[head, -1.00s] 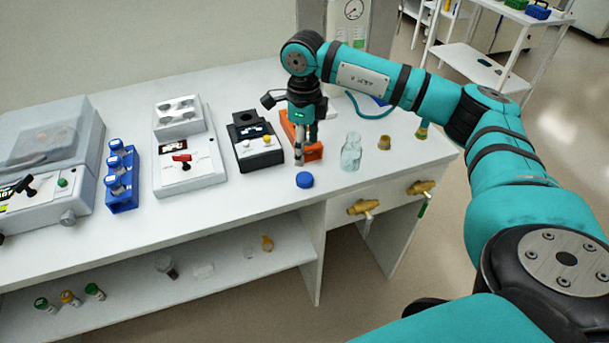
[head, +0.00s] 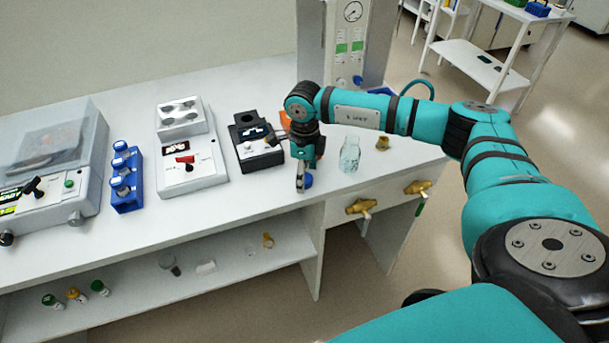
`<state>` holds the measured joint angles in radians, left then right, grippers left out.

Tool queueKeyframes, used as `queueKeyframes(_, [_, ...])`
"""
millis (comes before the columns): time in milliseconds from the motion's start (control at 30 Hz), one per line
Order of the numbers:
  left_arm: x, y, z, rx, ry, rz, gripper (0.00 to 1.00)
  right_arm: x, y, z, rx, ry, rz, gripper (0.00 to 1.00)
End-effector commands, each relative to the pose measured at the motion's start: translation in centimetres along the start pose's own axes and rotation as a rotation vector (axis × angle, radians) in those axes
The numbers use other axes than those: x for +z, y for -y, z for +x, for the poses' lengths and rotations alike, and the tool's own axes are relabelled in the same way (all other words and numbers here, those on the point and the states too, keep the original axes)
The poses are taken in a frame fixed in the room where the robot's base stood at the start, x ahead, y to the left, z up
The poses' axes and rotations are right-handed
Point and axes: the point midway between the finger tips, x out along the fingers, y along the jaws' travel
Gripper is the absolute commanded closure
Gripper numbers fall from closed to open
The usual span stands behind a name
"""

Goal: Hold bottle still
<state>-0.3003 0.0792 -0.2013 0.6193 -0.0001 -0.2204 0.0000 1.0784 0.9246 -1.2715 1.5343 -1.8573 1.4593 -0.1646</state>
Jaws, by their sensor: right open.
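A clear glass bottle (head: 349,155) stands upright and open-topped on the bench. My right gripper (head: 301,186) points down to the left of the bottle, apart from it, near the bench's front edge. It is open, with nothing seen between its fingers. A blue cap (head: 309,181) lies on the bench right beside the fingertips and is partly hidden by them. I cannot tell whether they touch it. My left gripper is not in view.
A small amber piece (head: 383,143) stands right of the bottle. An orange object (head: 285,122) is mostly hidden behind my right wrist. A black device (head: 255,142), a white device (head: 188,160) and a blue vial rack (head: 126,180) stand to the left. Brass valves (head: 361,206) stick out below the bench edge.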

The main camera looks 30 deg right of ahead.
Motion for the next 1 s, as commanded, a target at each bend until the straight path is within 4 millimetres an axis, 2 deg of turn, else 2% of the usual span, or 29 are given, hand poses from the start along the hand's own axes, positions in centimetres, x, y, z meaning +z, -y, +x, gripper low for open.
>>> queueKeyframes(133, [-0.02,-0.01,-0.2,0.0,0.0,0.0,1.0,-0.01,-0.02,0.8,0.0,0.0,0.0,0.32])
queueKeyframes(433, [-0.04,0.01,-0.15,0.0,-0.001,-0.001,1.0,-0.01,-0.01,0.82,0.0,0.0,0.0,0.32])
queueKeyframes(733, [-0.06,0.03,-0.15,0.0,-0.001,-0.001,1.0,-0.02,0.0,0.79,0.0,0.0,0.0,0.71])
queueKeyframes(1000, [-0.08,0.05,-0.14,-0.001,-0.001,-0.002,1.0,-0.02,0.01,0.77,0.0,0.0,0.0,0.72])
